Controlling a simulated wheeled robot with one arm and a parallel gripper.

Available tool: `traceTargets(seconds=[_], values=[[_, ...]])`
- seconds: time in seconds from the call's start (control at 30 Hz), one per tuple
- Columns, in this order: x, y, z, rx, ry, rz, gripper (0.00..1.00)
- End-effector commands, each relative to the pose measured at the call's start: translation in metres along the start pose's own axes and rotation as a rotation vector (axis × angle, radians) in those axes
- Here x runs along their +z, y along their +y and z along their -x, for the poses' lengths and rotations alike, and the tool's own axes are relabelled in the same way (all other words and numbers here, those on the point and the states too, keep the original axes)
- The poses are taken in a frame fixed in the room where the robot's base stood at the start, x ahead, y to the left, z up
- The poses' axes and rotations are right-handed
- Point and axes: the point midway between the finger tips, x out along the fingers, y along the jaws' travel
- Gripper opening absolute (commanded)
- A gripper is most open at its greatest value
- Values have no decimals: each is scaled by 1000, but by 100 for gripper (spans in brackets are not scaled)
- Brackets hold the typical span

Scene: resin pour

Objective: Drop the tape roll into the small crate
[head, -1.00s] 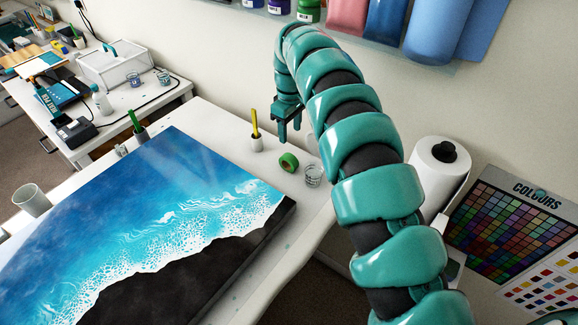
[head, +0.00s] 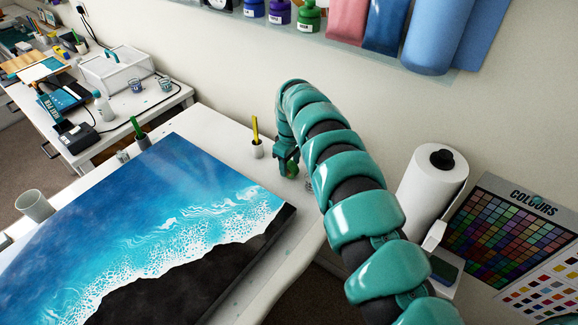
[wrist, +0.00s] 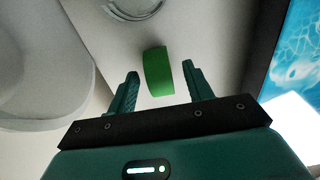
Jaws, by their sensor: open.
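The tape roll (wrist: 158,71) is a green ring on the white table, seen between and just beyond my fingertips in the wrist view. In the head view the tape roll (head: 292,170) is mostly hidden behind my gripper (head: 286,170), which is low over the table. My gripper (wrist: 160,82) is open in the wrist view, one finger to each side of the roll, with visible gaps. I cannot make out a small crate for certain. A white box with a teal handle (head: 116,70) stands on the far table.
A clear cup (wrist: 135,6) stands close beyond the roll. A white pot with a yellow tool (head: 257,148) is left of my gripper. The blue ocean resin panel (head: 160,215) fills much of the table. A paper roll (head: 432,190) stands at right.

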Motion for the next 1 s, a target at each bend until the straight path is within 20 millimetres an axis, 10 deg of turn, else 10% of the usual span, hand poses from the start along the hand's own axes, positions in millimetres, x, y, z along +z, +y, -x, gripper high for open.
traceTargets(seconds=[0.63,0.87,1.0], values=[[0,0,-27,0,0,-1,51],[0,0,-26,1,1,-1,6],[0,0,-26,1,1,-1,0]])
